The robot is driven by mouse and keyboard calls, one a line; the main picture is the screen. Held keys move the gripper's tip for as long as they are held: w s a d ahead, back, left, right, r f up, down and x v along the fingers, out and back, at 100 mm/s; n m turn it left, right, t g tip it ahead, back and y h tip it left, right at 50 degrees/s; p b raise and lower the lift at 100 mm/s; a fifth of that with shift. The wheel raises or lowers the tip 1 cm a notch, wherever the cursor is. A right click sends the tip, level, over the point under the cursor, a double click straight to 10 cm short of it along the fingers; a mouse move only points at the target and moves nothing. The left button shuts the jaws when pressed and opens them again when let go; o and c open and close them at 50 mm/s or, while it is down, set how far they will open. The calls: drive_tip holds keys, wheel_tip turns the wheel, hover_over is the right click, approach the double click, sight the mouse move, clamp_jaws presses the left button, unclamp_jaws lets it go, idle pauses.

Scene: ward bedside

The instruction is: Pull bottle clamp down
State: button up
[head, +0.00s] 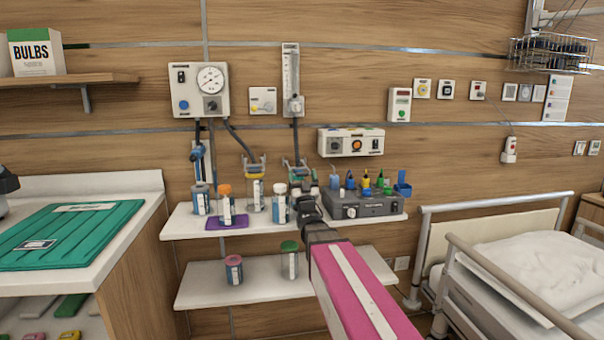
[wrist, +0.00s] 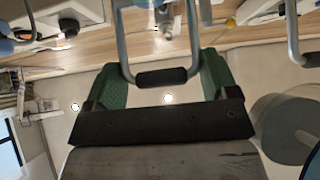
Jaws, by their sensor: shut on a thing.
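Several clear bottles stand or hang in a row at the upper shelf in the head view, with a blue clamp (head: 197,152), a yellow clamp (head: 254,166) and a green clamp (head: 296,171) above. My gripper (head: 306,203) reaches up from the front, just below the green clamp, and partly hides what is there. In the wrist view, my gripper (wrist: 163,68) has its green fingers on either side of a grey U-shaped clamp handle (wrist: 125,45) with a black grip bar (wrist: 161,77). It is shut on this handle. I cannot tell the handle's clamp colour there.
An orange-capped bottle (head: 226,207) stands on a purple mat (head: 236,223), and a white-capped bottle (head: 280,204) is left of my gripper. A grey device (head: 364,207) sits close right. Capped jars (head: 234,270) stand on the lower shelf (head: 205,292). A bed rail (head: 510,282) is further right.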

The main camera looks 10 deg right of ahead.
drive_tip(key=shift+w+d+f, duration=0.1)
drive_tip(key=shift+d+f, duration=0.05)
drive_tip(key=shift+f, duration=0.2)
drive_tip(key=o, duration=1)
drive_tip(key=shift+r, duration=0.2)
